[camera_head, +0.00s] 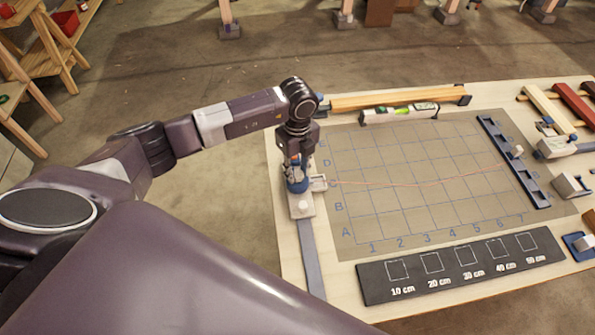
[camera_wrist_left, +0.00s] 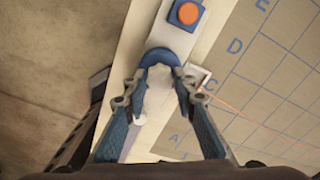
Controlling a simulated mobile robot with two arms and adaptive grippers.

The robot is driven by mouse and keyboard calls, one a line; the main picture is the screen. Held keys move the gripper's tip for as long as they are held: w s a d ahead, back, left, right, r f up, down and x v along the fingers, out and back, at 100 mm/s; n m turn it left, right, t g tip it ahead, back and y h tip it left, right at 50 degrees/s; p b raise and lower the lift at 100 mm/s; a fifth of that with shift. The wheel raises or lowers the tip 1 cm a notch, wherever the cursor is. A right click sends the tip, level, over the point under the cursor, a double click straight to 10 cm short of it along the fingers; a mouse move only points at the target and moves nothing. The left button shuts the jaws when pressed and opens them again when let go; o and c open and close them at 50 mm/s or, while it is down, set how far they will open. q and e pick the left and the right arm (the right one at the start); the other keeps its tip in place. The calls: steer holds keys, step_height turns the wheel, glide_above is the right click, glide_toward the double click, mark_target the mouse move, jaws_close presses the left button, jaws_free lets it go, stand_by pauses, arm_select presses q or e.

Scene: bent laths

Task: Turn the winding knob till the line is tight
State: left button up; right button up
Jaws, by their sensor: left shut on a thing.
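The blue winding knob (camera_head: 298,186) sits on a pale block (camera_head: 302,207) at the table's left edge. My left gripper (camera_head: 297,170) points down over it and is shut on it. In the left wrist view the knob (camera_wrist_left: 160,55) shows between the fingertips of my left gripper (camera_wrist_left: 160,73). The thin red line (camera_head: 420,186) runs right from a small white bracket (camera_head: 319,183) beside the knob, across the grid, toward the dark blue rail (camera_head: 515,165). It dips slightly in the middle, so it looks a little slack. My right gripper is not in view.
The gridded mat (camera_head: 390,215) lies under the line and is mostly clear. A spirit level (camera_head: 400,113) and a wooden lath (camera_head: 385,101) lie behind it. A dark board with length marks (camera_head: 462,263) lies in front. Clamps and coloured laths (camera_head: 575,102) crowd the right side.

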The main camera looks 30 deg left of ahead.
arm_select(q)
steer(key=m+b, duration=0.3)
steer(key=shift+f, duration=0.2)
steer(key=m+b, duration=0.3)
steer(key=m, duration=0.1)
steer(key=m+b, duration=0.6)
steer(key=shift+w, duration=0.1)
steer(key=m+b, duration=0.3)
steer(key=m, duration=0.1)
steer(key=m+b, duration=0.3)
steer(key=shift+m, duration=0.3)
steer(key=m+b, duration=0.2)
steer(key=m, duration=0.1)
steer(key=shift+r, duration=0.1)
steer(key=shift+r+m+b, duration=0.1)
steer(key=shift+m+b, duration=0.95)
steer(key=shift+m, duration=0.55)
